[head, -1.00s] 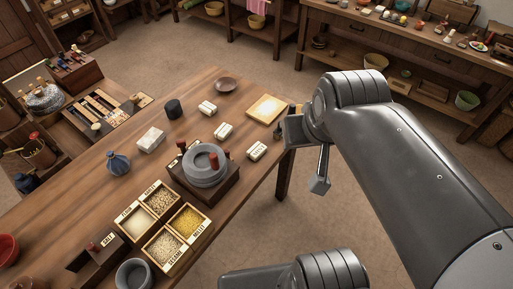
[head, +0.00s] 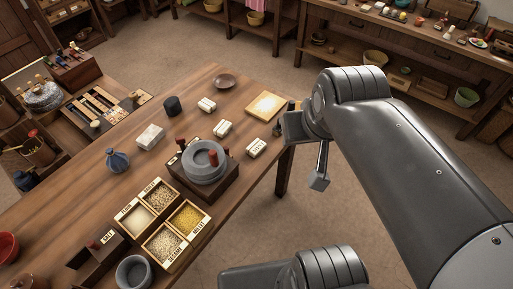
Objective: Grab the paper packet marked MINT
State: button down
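Small pale paper packets lie on the wooden table (head: 85,195). One packet (head: 256,147) is near the table's right edge and has dark lettering too small to read surely. Another packet (head: 222,128) lies up and left of it, and a third packet (head: 206,104) lies farther back. I cannot tell which one is marked MINT. My gripper (head: 319,181) hangs just beyond the table's right edge, right of the nearest packet and apart from it. One finger shows clearly; the other is hidden or unclear, so its opening cannot be judged.
A stone quern (head: 204,163) with red-topped handles stands left of the nearest packet. Boxes of grain (head: 187,217), a blue pouch (head: 117,160), a white block (head: 151,135), a dark cup (head: 172,105), a yellowish board (head: 266,105) and a brown dish (head: 224,81) share the table.

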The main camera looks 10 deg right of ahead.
jog(key=c, duration=2.2)
grip_release()
jog(key=shift+c, duration=1.2)
grip_release()
jog(key=n+g, duration=0.6)
jog(key=n, duration=0.2)
send_over(255, 145)
jog(key=f, duration=2.8)
jog(key=shift+d+f, duration=0.25)
jog(key=shift+f, duration=0.15)
jog(key=shift+w+a+f, duration=0.1)
jog(key=shift+a+f, duration=0.05)
jog(key=shift+f, duration=1.15)
jog(key=shift+a+f, duration=0.1)
jog(key=shift+f, duration=1.2)
